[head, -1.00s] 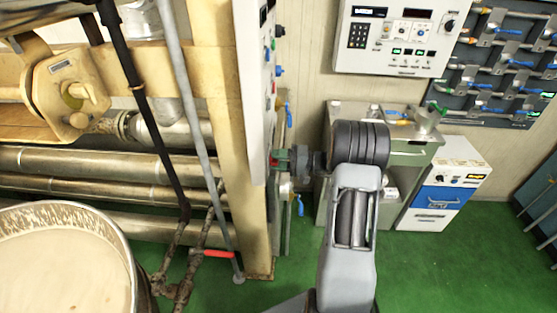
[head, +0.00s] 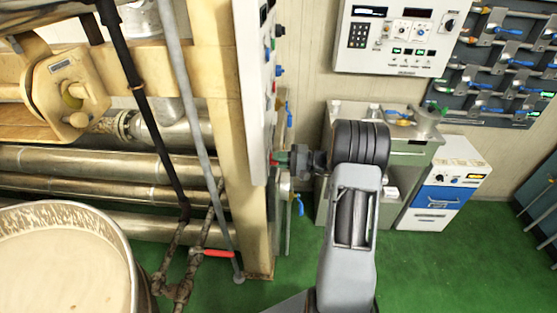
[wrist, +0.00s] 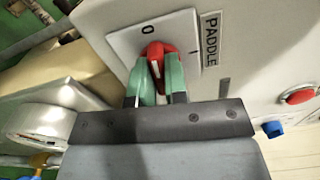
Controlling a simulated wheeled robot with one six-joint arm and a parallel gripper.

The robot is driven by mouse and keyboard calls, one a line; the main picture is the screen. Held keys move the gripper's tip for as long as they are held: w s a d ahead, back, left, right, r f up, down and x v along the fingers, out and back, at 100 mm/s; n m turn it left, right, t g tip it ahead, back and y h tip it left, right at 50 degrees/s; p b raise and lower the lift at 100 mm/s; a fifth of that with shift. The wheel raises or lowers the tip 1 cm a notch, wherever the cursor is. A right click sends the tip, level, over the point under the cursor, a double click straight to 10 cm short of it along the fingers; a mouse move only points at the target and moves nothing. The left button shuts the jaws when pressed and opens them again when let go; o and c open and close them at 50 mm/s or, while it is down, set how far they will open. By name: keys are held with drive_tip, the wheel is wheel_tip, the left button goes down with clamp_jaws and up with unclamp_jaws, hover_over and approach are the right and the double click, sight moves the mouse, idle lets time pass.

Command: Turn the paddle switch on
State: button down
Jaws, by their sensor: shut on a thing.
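The paddle switch is a red rotary knob (wrist: 158,52) on a white square plate (wrist: 122,43), with "0" and "I" marks and a "PADDLE" label (wrist: 210,40) beside it. My gripper (wrist: 159,80) is shut on the knob, with one green finger on each side of it. The knob's white line shows between the fingers; I cannot tell firmly which mark it points to. In the head view, my gripper (head: 279,158) reaches left to the narrow face of the control panel (head: 256,120). The knob is mostly hidden there.
A red button (wrist: 298,96) and a blue knob (wrist: 273,129) sit on the same panel. A beige post (head: 222,130) and pipes stand left of the panel. A metal cabinet (head: 402,160) stands behind my arm. Green floor is clear at lower right.

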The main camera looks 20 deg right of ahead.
drive_tip(key=m, duration=0.4)
drive_tip(key=shift+p, duration=0.4)
drive_tip(key=m+p, duration=0.1)
drive_tip(key=m, duration=0.3)
drive_tip(key=shift+r, duration=0.1)
drive_tip(key=m+p, duration=0.2)
drive_tip(key=m, duration=0.2)
drive_tip(key=shift+m, duration=0.3)
drive_tip(key=shift+m+p, duration=1.15)
drive_tip(key=shift+m, duration=1.05)
drive_tip(key=c, duration=1.1)
unclamp_jaws()
drive_tip(key=shift+c, duration=0.2)
drive_tip(key=b+v, duration=0.3)
drive_tip(key=v, duration=1.1)
drive_tip(key=shift+b, duration=0.3)
